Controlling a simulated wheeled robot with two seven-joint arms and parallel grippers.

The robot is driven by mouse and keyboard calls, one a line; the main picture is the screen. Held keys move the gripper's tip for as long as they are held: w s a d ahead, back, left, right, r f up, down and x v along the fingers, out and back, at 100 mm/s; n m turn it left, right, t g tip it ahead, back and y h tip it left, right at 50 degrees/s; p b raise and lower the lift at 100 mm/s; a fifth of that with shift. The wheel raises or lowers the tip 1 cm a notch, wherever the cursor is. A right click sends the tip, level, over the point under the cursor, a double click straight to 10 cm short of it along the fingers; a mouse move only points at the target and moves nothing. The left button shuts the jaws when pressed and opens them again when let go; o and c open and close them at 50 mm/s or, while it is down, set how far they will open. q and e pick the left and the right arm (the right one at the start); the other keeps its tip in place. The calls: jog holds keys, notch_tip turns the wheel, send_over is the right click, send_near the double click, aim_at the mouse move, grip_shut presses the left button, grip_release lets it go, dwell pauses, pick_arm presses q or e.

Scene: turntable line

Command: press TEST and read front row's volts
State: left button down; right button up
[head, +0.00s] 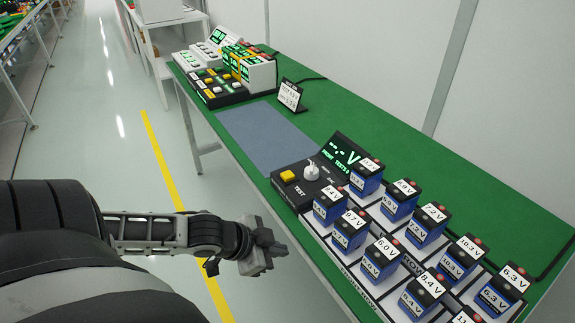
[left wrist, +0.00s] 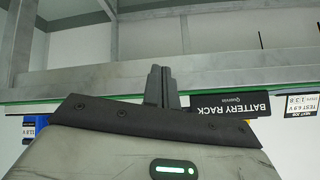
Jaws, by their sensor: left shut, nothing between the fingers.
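The black tester (head: 300,203) stands on the green bench with a yellow button (head: 288,176) above the printed word TEST and a white knob (head: 311,172) beside it. Its tilted display (head: 343,152) shows green dashes and a V, with a smaller line that is hard to read. Blue batteries with white volt labels stand in two rows; the front row includes one battery (head: 329,206) nearest the tester. My left gripper (head: 268,250) is shut and empty, off the bench's front edge and apart from the button. It also shows in the left wrist view (left wrist: 162,80). My right gripper is not in view.
A grey-blue mat (head: 258,135) lies clear beyond the tester. A small card (head: 290,96) stands behind it. Other devices with lit displays and button panels (head: 215,85) fill the bench's far end. The left wrist view shows a BATTERY RACK sign (left wrist: 230,107) close to the gripper.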

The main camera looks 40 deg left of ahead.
pick_arm(q)
jog(key=w+a+r, duration=0.2)
jog(key=r, duration=0.1)
jog(key=w+a+r+m, duration=0.1)
jog(key=w+a+r, duration=0.1)
jog(key=a+r, duration=0.1)
jog(key=w+a+r+m+p, duration=0.1)
jog(key=w+a+r, duration=0.1)
jog(key=r, duration=0.1)
jog(key=shift+w+a+r+y, duration=0.2)
jog(key=shift+w+a+y, duration=0.05)
jog(key=shift+a+y, duration=0.15)
notch_tip(320, 180, up, 10)
jog(key=m, duration=0.2)
send_over(284, 176)
jog(key=shift+r+t+p, duration=0.15)
jog(key=shift+t+p, duration=0.15)
jog(key=shift+p, duration=0.15)
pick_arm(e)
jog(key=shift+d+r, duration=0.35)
